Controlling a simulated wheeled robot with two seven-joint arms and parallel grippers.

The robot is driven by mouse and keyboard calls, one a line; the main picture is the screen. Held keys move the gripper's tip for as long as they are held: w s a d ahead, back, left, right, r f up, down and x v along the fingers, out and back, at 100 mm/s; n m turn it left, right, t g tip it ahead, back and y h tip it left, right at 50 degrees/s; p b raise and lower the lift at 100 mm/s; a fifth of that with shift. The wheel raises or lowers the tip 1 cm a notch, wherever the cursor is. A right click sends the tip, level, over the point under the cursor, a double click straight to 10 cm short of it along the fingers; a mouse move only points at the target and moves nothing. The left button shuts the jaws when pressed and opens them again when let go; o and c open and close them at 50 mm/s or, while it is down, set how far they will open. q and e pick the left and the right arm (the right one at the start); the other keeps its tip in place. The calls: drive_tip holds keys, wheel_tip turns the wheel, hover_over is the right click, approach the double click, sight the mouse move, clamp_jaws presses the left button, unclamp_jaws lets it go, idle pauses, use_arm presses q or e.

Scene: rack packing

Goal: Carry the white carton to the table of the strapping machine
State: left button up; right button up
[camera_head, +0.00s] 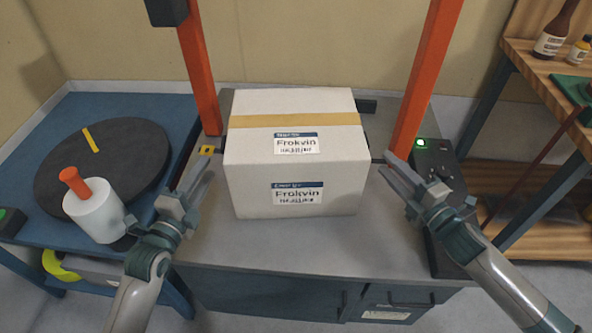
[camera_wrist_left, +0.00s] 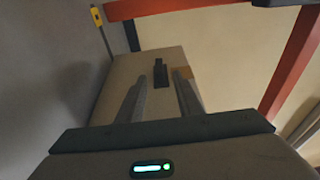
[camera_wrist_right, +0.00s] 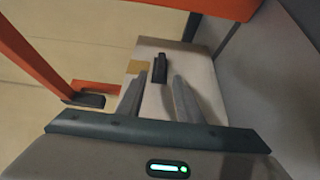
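The white carton (camera_head: 260,187) stands upright on the grey table of the strapping machine (camera_head: 290,240), between the machine's two orange posts. It has a tan tape strip on top and two labels. My left gripper (camera_head: 205,168) is beside its left side, with fingers apart and empty. My right gripper (camera_head: 388,167) is beside its right side, also with fingers apart and empty. In the left wrist view a dark handle shows on the carton's side (camera_wrist_left: 115,75) beyond the fingers. The right wrist view shows a similar handle on the carton's other side (camera_wrist_right: 190,75).
At left, a blue table (camera_head: 120,103) bears a dark turntable (camera_head: 60,170) and a white roll with an orange handle (camera_head: 95,215). A control box with a green light (camera_head: 435,165) is at the table's right edge. A wooden shelf (camera_head: 530,60) with bottles stands at right.

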drive_tip(key=shift+v, duration=1.3)
